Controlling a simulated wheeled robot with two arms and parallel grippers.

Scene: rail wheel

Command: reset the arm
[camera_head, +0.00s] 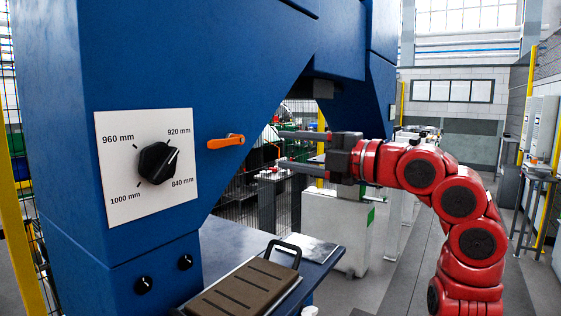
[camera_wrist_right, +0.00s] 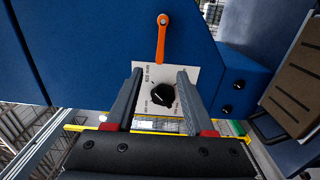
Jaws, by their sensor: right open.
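My right arm is red and comes in from the right in the head view. Its gripper (camera_head: 282,150) is open and empty, its two dark fingers pointing left towards the blue machine (camera_head: 230,60). An orange lever handle (camera_head: 226,141) on the machine lies nearly level, to the left of the fingertips and apart from them. In the right wrist view, the open gripper (camera_wrist_right: 157,85) shows the dial plate between its fingers, with the orange handle (camera_wrist_right: 161,38) beyond the fingertips. My left gripper is not in view.
A white plate (camera_head: 118,190) with a black knob (camera_head: 157,163) and millimetre marks is on the machine front. Below are two small black knobs and a blue table (camera_head: 225,237) with a brown slotted block (camera_head: 240,290). Free floor (camera_head: 390,285) lies at the right.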

